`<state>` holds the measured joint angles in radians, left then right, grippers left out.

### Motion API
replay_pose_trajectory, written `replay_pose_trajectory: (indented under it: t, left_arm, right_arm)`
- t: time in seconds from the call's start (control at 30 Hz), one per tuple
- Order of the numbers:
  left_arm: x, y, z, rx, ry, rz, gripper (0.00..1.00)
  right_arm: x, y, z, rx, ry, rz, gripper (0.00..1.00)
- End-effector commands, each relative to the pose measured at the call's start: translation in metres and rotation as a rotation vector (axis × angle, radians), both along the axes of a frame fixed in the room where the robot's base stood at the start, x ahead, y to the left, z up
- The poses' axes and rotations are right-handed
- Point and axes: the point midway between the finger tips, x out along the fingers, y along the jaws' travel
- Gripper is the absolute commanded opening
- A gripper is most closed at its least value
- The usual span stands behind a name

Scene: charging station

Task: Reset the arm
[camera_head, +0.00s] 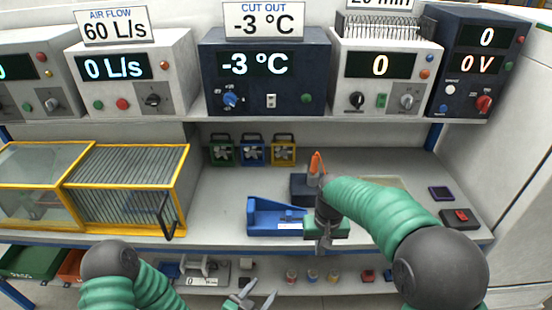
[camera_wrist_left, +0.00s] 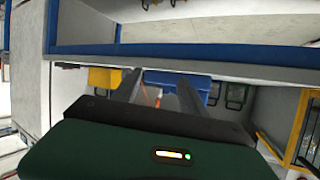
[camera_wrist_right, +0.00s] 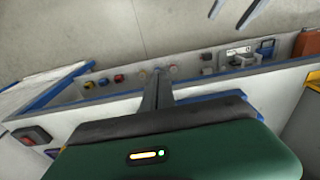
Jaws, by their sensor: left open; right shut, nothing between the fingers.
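My right arm, with green sleeves, reaches over the workbench from the right. My right gripper (camera_head: 323,248) points down by the bench's front edge, just right of a blue holder (camera_head: 265,218); its fingers are together and empty. The shut fingers also show in the right wrist view (camera_wrist_right: 157,78). My left gripper (camera_head: 260,291) is low at the bottom centre, in front of the bench, with its fingers apart and nothing between them. Its spread fingers show in the left wrist view (camera_wrist_left: 158,80). Most of my left arm is outside the head view.
A yellow-framed cage (camera_head: 128,190) stands on the left of the bench. A dark block with an orange-tipped item (camera_head: 316,165) is behind my right gripper. A red-buttoned box (camera_head: 460,217) is at right. A lower shelf (camera_head: 345,283) holds small parts. Instruments line the upper shelf.

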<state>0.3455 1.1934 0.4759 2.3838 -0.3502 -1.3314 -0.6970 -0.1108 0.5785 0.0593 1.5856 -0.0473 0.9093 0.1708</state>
Motion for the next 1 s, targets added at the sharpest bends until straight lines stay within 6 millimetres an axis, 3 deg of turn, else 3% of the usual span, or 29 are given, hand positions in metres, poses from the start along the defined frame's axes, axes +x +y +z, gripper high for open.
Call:
replay_pose_trajectory:
  t: [0.13,0.23,0.4,0.47,0.6,0.7,1.0]
  left_arm:
    - [-0.005,0.026,-0.004,0.138,0.195,-0.052,0.51]
    - [-0.017,0.065,0.007,0.237,0.386,0.003,0.51]
    - [-0.063,0.130,0.058,0.276,0.689,0.253,0.51]
    - [-0.083,0.143,0.076,0.250,0.776,0.344,0.51]
    - [-0.121,0.154,0.105,0.178,0.912,0.478,0.51]
    - [-0.132,0.155,0.111,0.155,0.953,0.512,0.51]
    - [-0.134,0.155,0.112,0.155,0.960,0.514,0.51]
  right_arm:
    - [-0.033,-0.020,0.002,0.000,-0.033,-0.001,0.00]
    - [-0.068,-0.036,0.001,0.000,-0.065,-0.001,0.00]
    - [-0.134,-0.060,-0.006,0.000,-0.121,-0.009,0.00]
    - [-0.155,-0.066,-0.009,-0.001,-0.137,-0.013,0.00]
    - [-0.188,-0.073,-0.017,-0.003,-0.160,-0.016,0.00]
    - [-0.196,-0.075,-0.019,-0.004,-0.164,-0.017,0.00]
    - [-0.196,-0.075,-0.020,-0.004,-0.163,-0.017,0.00]
